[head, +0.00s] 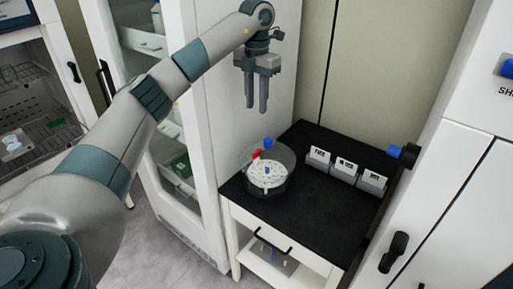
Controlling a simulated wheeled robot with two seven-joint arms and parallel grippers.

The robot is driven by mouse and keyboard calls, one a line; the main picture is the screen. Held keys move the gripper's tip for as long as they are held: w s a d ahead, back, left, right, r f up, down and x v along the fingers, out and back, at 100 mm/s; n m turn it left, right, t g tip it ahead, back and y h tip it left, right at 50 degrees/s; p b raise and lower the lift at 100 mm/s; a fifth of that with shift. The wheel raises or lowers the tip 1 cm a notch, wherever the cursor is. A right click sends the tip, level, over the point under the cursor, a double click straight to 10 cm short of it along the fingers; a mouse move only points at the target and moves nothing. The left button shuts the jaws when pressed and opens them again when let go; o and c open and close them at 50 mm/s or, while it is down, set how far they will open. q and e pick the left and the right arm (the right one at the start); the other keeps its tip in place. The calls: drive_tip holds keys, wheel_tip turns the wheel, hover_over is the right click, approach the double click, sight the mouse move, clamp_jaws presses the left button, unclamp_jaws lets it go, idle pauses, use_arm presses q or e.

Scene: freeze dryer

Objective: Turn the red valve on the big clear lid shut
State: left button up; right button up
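The big clear lid (259,183) is on a round clear vessel on the black top of a small white cabinet. The red valve (256,155) is a small red piece at the lid's upper left, and a blue piece (268,143) shows just behind it. The exact angle of the valve is too small to tell. My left gripper (257,108) hangs above and behind the lid, fingers pointing down. Its two fingers are apart with a narrow gap and nothing between them. It touches neither lid nor valve. My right gripper is not in view.
Several small labelled boxes (345,172) stand right of the lid on the black worktop (290,215). A tall white cabinet with a glass door (165,150) is at the left, and white cabinet doors (440,220) with dark handles are at the right. The worktop's front is clear.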

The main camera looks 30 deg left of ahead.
use_arm(q)
drive_tip(key=shift+f, duration=0.2)
drive_tip(key=p, duration=0.5)
approach(257, 151)
wheel_tip(257, 151, down, 7)
drive_tip(key=shift+s+f, duration=0.1)
drive_tip(key=shift+f, duration=0.5)
drive_tip(key=shift+c, duration=0.7)
clamp_jaws()
